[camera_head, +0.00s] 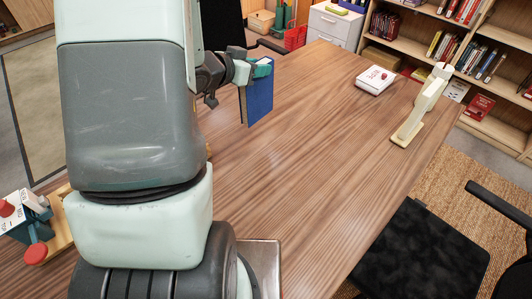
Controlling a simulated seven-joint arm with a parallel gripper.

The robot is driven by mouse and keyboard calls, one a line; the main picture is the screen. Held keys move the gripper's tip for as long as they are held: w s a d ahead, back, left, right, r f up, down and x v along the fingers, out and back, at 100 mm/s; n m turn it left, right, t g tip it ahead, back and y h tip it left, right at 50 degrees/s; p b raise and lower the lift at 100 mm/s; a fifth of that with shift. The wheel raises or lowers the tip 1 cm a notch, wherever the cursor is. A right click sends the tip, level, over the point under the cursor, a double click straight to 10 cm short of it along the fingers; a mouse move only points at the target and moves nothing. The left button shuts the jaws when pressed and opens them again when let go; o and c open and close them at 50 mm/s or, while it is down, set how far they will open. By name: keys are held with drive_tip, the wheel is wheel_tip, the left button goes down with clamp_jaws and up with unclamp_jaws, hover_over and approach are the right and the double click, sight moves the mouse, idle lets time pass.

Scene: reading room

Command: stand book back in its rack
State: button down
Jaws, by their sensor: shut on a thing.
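A blue book (258,101) hangs upright from my gripper (262,68) in the head view. The jaws are shut on its upper edge, and it appears to be held above the wooden table. My arm hides much of the left part of the view. No rack can be made out clearly; a light wooden piece (60,232) shows partly behind my arm at the lower left, and I cannot tell what it is.
A cream stand (422,104) is near the right edge. Red and white items (30,222) sit at lower left. The table's middle (290,160) is clear. A black chair (425,250) stands at right.

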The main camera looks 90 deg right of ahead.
drive_tip(key=s+a+f+m, duration=0.1)
drive_tip(key=s+f, duration=0.3)
drive_tip(key=f, duration=0.8)
drive_tip(key=shift+s+a+g+y, duration=0.4)
drive_tip(key=shift+a, duration=0.3)
drive_tip(key=shift+f, duration=0.15)
drive_tip(key=shift+f, duration=0.1)
drive_tip(key=c, duration=0.7)
unclamp_jaws()
drive_tip(key=shift+c, duration=0.2)
drive_tip(key=v, duration=1.2)
